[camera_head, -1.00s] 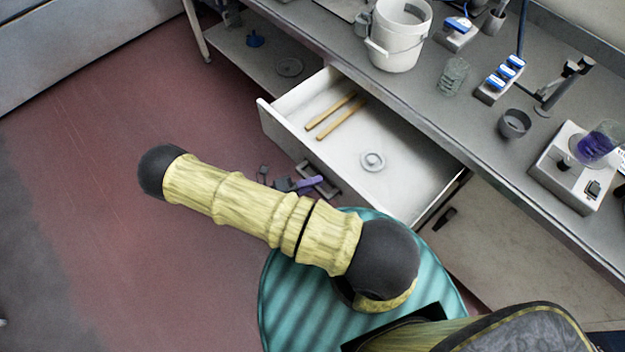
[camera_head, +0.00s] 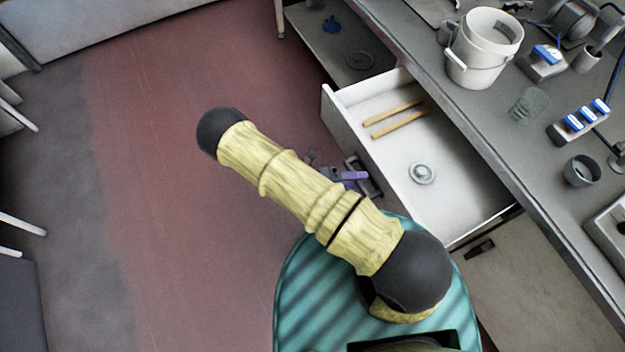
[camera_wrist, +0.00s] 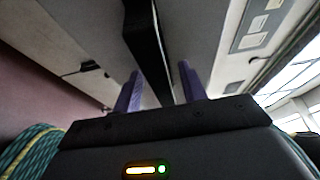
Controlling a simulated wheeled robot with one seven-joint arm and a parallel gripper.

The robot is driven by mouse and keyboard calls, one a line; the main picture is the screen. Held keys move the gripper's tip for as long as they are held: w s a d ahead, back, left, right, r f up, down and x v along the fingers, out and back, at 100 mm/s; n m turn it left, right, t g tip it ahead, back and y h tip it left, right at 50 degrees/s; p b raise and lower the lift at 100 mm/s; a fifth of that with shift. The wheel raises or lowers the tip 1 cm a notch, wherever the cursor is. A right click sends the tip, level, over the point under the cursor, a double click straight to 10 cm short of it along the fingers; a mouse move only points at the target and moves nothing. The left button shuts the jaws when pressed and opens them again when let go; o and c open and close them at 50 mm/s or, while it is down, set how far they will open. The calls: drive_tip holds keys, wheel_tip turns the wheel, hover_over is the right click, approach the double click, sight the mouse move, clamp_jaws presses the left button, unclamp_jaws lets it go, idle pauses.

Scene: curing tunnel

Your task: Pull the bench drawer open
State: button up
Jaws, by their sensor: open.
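The white bench drawer (camera_head: 463,215) stands well out from under the grey bench in the head view, its inside open to sight. Its dark bar handle (camera_head: 371,181) is on the front face, partly hidden by my gripper. My gripper (camera_head: 347,177) is at the handle, with purple fingers apart; my arm hides part of it. In the wrist view the two fingers of my gripper (camera_wrist: 160,88) stand either side of a long dark bar, which looks like the handle (camera_wrist: 146,38). Whether either finger touches it I cannot tell.
Two wooden sticks (camera_head: 400,118) and a round pale disc (camera_head: 422,173) lie in the drawer. A white bucket (camera_head: 482,50), a blue-topped rack (camera_head: 583,122) and a grey cup (camera_head: 582,171) stand on the bench (camera_head: 480,125). The red floor (camera_head: 190,220) at left is clear.

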drive_tip(key=a+b, duration=0.4)
drive_tip(key=a, duration=1.3)
drive_tip(key=shift+w, duration=0.1)
drive_tip(key=d+r+m+t+y+p, duration=0.1)
drive_tip(key=d+r+m+y, duration=0.4)
drive_tip(key=r+m, duration=0.5)
drive_tip(key=d+r+m+t+y+p, duration=0.1)
drive_tip(key=d+r+m+y+p, duration=0.3)
drive_tip(key=r+m, duration=0.6)
drive_tip(key=s+d+r+m+t+y+p, duration=0.1)
drive_tip(key=d+r+m+y+p, duration=0.2)
drive_tip(key=d+r+m+y, duration=0.4)
wheel_tip(320, 180, up, 4)
drive_tip(key=m+y, duration=0.2)
drive_tip(key=m, duration=0.7)
drive_tip(key=shift+d, duration=0.25)
